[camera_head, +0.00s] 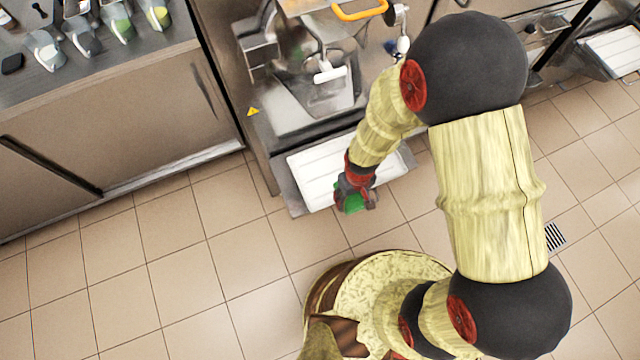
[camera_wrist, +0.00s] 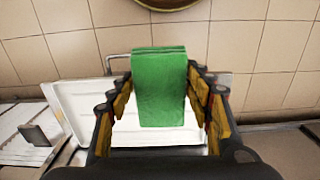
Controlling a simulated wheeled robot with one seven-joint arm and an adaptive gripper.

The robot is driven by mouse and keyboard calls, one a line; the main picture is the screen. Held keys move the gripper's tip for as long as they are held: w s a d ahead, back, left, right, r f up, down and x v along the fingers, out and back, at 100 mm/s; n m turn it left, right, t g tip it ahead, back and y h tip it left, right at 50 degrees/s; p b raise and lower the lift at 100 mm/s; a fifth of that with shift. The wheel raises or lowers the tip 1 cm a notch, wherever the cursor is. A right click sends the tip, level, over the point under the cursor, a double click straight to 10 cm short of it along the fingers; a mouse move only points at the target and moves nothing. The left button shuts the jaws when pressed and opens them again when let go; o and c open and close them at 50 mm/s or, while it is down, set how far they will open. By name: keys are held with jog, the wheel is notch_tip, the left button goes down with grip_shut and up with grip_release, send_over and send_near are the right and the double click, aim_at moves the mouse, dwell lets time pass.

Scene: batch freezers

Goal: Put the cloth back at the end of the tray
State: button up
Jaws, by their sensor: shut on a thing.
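My gripper (camera_wrist: 160,100) is shut on a folded green cloth (camera_wrist: 158,85), which sits between its two fingers in the wrist view. In the head view the cloth (camera_head: 353,203) shows as a small green patch under my gripper (camera_head: 357,188). The white tray (camera_head: 312,180) is a shallow tray on the front of the freezer. My gripper is over or just in front of the tray's front edge in the head view. In the wrist view the tray (camera_wrist: 75,105) shows behind and beside the cloth. I cannot tell whether the cloth touches the tray.
The freezer (camera_head: 300,105) with an orange handle (camera_head: 360,10) stands behind the tray. A steel counter (camera_head: 100,75) with several scoops or cups is at the left. Another white tray (camera_head: 615,50) is at the far right. The tiled floor (camera_head: 170,260) at the left is clear.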

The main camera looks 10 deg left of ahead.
jog(key=w+a+f+b, duration=0.3)
jog(key=w+a+f, duration=0.15)
jog(key=a, duration=0.25)
jog(key=b, duration=0.2)
send_over(318, 189)
jog(key=f, duration=0.4)
jog(key=shift+s+d+f, duration=0.1)
jog(key=shift+d+f, duration=0.15)
jog(key=shift+d, duration=0.1)
jog(key=shift+w+a+f+b, duration=0.1)
jog(key=shift+a+f+b, duration=0.1)
jog(key=shift+f+b, duration=0.6)
jog(key=shift+w+a+f+b, duration=0.15)
jog(key=shift+f+b, duration=0.15)
jog(key=shift+f, duration=0.85)
jog(key=shift+f, duration=0.15)
jog(key=o, duration=1.2)
jog(key=shift+c, duration=0.2)
jog(key=shift+o, duration=0.3)
